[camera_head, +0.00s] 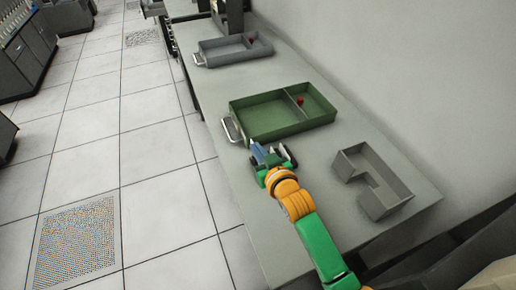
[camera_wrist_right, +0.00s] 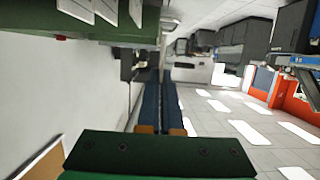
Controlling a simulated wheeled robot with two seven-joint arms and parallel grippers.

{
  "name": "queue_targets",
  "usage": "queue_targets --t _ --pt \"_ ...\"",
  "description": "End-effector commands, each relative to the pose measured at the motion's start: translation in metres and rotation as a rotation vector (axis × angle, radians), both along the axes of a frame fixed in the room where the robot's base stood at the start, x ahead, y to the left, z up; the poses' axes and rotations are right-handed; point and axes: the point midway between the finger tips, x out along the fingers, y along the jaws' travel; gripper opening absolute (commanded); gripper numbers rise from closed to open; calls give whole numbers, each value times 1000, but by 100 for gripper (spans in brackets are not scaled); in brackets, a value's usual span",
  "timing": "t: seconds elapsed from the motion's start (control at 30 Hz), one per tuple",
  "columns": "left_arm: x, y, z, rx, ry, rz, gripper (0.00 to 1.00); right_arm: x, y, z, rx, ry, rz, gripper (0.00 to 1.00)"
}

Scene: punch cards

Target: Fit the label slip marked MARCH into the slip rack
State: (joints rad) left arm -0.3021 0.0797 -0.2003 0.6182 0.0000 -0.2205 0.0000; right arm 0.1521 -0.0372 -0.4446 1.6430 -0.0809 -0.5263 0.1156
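My right gripper (camera_head: 270,153) is beside the near edge of the green tray (camera_head: 262,131) in the head view, close to its handle end. In the right wrist view its two blue fingers (camera_wrist_right: 161,105) run side by side with a narrow gap; I cannot tell whether something thin is between them. White slips (camera_wrist_right: 107,10) stand along green material at the top of the right wrist view; no marking is legible, so I cannot pick out MARCH. I cannot identify the slip rack with certainty. My left gripper is not in view.
A grey L-shaped open tray (camera_head: 373,204) lies at the right of the grey table (camera_head: 216,90). A grey-blue tray (camera_head: 222,60) with a red item (camera_head: 251,40) is farther back. Another red item (camera_head: 300,100) is in the green tray. The wall bounds the table's right side.

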Motion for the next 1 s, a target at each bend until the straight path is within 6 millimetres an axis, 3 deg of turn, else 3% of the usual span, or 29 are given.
queue_targets --t 0.6,1.0 --pt "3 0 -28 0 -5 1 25 -1 0 -38 2 -4 0 0" --pt "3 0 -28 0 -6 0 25 -1 0 -39 2 -6 0 0"
